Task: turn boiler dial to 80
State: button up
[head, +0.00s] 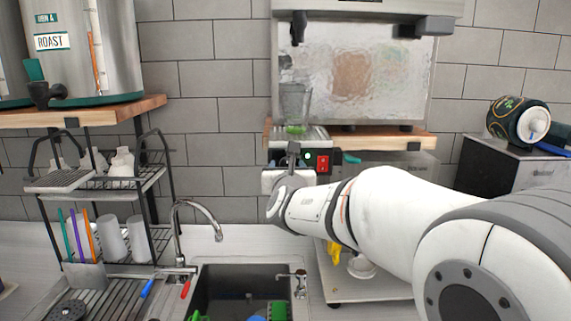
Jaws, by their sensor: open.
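My white arm reaches in from the right. My gripper (291,160) is at its far end, in front of a small control panel below the wooden shelf. It is open, with its fingers seen mostly from behind. The panel carries a red switch (323,163) and a small green light (308,156). I cannot make out a boiler dial or any scale here; my gripper and wrist cover the panel's left part. I cannot tell whether the fingers touch anything.
A steel sink (240,285) with a curved faucet (197,208) lies below left. A black rack (150,180) with cups stands left. A frosted clear tank (360,75) stands on the wooden shelf (385,138). A round dark device (518,118) sits on a box at right.

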jog(key=shift+c, duration=0.4)
jog(key=shift+w, duration=0.1)
jog(key=c, duration=0.8)
jog(key=shift+a, duration=0.2)
jog(key=shift+c, duration=0.3)
jog(key=shift+d+f+m+b, duration=0.1)
jog(key=shift+d+m+b, duration=0.1)
jog(key=shift+m+b, duration=3.45)
jog(key=shift+d+f+m+b, duration=0.15)
jog(key=shift+m+b, duration=2)
jog(key=shift+b, duration=2.95)
jog(key=shift+r, duration=0.15)
